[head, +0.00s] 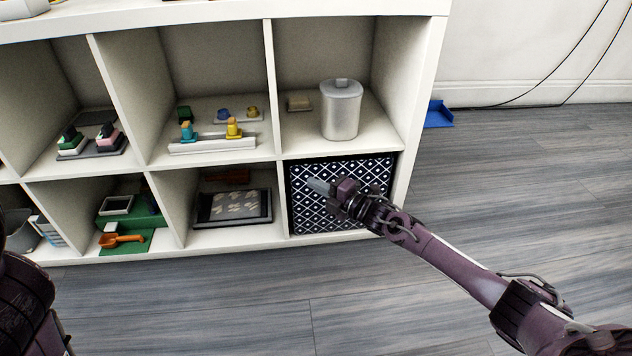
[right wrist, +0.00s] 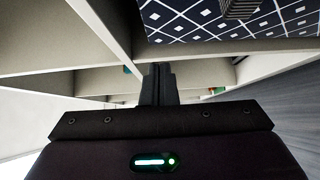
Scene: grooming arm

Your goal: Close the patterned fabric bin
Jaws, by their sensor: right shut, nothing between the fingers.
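The patterned fabric bin (head: 307,212), dark navy with white diamonds, sits in the lower right cubby of the white shelf. Its front looks about level with the shelf's front edge; I cannot tell its exact depth. In the right wrist view the bin (right wrist: 205,14) fills the top, and the shut gripper fingers (right wrist: 158,82) show in the middle. Part of my left arm shows at the lower left; its gripper is out of view.
The white shelf (head: 282,243) surrounds the bin closely. A silver canister (head: 341,112) stands in the cubby above. A dark tray (head: 233,208) lies in the cubby to the left. A blue object (head: 438,115) lies by the wall. The grey floor in front is clear.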

